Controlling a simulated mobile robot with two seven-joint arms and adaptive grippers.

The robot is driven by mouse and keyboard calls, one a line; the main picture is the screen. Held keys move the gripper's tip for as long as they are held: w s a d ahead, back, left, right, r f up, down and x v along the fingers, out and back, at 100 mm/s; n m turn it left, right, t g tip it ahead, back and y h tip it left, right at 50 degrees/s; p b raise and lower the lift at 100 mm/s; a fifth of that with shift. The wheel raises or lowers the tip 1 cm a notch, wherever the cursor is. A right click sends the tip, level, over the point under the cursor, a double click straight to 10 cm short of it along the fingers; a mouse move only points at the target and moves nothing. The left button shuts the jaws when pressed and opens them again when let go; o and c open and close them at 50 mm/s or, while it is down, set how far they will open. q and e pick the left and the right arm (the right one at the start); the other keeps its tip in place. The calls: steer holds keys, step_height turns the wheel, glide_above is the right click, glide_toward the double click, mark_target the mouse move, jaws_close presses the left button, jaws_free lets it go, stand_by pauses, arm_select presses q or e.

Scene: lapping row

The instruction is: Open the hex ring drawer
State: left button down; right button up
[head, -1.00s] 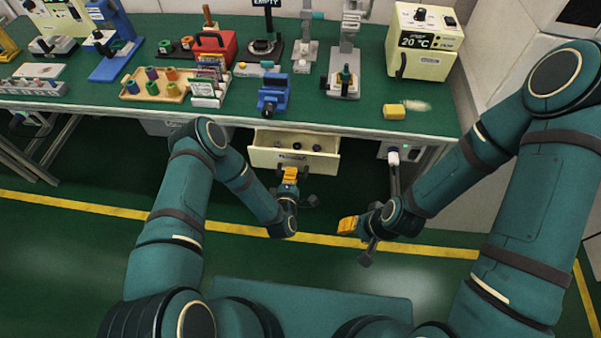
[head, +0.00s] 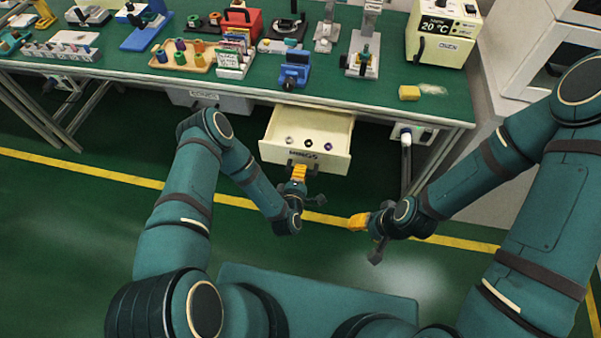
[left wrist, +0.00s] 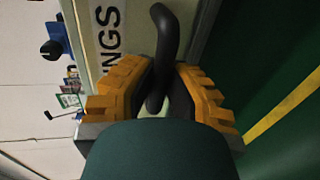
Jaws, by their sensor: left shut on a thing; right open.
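The cream drawer (head: 325,158) hangs open under the green workbench. Several small rings (head: 309,143), dark, pale and purple, lie inside it. The left wrist view shows its front panel (left wrist: 93,70) with a label (left wrist: 108,35) ending in "NGS". My left gripper (head: 299,174) is at the drawer's front; its orange fingers are shut on the dark bar handle (left wrist: 164,45), which shows between them in the left wrist view. My right gripper (head: 357,221) is open and empty, in the air to the right of the drawer and nearer to me.
The workbench (head: 340,88) carries a blue vise (head: 294,70), a yellow sponge (head: 409,92), a wooden tray (head: 183,62) of coloured spools and a cream temperature box (head: 440,35). A grey drawer unit (head: 210,101) is left of the open drawer. The floor in front is clear.

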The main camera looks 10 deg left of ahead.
arm_select(q)
steer(key=c, duration=0.9)
jaws_free()
steer(key=shift+c, duration=0.2)
steer(key=v, duration=1.2)
